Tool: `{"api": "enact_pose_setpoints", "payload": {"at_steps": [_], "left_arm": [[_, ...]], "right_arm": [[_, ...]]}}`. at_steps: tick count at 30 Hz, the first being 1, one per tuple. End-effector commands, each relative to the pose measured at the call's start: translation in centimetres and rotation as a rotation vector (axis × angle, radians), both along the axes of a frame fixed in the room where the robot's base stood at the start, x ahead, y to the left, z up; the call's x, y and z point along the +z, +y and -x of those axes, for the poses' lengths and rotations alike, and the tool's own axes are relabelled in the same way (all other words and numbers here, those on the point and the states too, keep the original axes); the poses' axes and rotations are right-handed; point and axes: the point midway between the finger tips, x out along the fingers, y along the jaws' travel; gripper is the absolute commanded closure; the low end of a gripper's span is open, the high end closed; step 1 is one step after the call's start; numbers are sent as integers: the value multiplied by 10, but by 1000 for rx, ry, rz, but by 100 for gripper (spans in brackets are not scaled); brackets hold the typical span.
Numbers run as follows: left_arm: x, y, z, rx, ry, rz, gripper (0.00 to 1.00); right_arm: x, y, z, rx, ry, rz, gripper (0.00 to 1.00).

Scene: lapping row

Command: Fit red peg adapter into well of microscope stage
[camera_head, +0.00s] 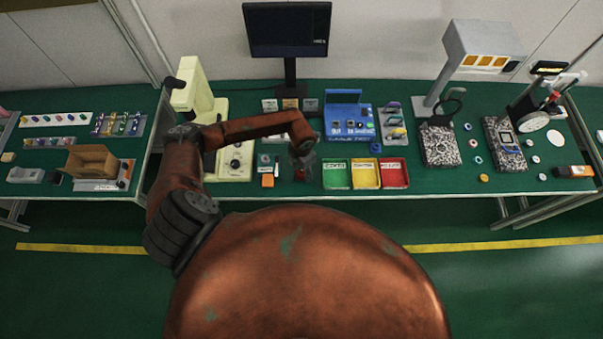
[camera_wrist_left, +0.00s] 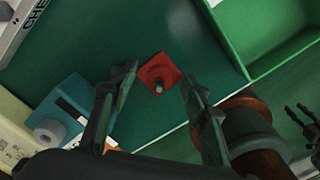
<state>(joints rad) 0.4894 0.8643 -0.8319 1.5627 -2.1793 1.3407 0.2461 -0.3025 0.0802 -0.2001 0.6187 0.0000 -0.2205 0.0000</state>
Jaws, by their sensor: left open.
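The red peg adapter (camera_wrist_left: 160,70), a red square plate with a short grey peg, lies on the green tabletop in the left wrist view. My left gripper (camera_wrist_left: 154,84) is open, with its fingers on either side of the adapter in the picture; no contact shows. In the head view my left gripper (camera_head: 303,163) hangs over the table left of the trays and hides the adapter. The cream microscope (camera_head: 196,95) stands to its left, partly behind my arm. I cannot make out its stage well. A dark claw (camera_wrist_left: 303,120), probably my right gripper, shows at the left wrist view's right edge.
A teal block with a grey knob (camera_wrist_left: 63,110) lies left of the adapter. Green (camera_head: 335,174), yellow (camera_head: 365,174) and red (camera_head: 394,174) trays stand right of my left gripper. A blue rack (camera_head: 347,112) and a monitor (camera_head: 288,30) are behind.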

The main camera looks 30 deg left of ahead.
Motion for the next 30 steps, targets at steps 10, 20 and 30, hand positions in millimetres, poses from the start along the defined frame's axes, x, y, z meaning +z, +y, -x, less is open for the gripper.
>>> {"api": "enact_pose_setpoints", "payload": {"at_steps": [10,20,30], "left_arm": [[0,0,0,1,-1,0,67],[0,0,0,1,-1,0,89],[0,0,-1,1,-1,0,100]], "right_arm": [[0,-1,-3,1,-4,1,61],[0,-1,-3,1,-5,0,61],[0,-1,-4,1,-5,0,61]]}}
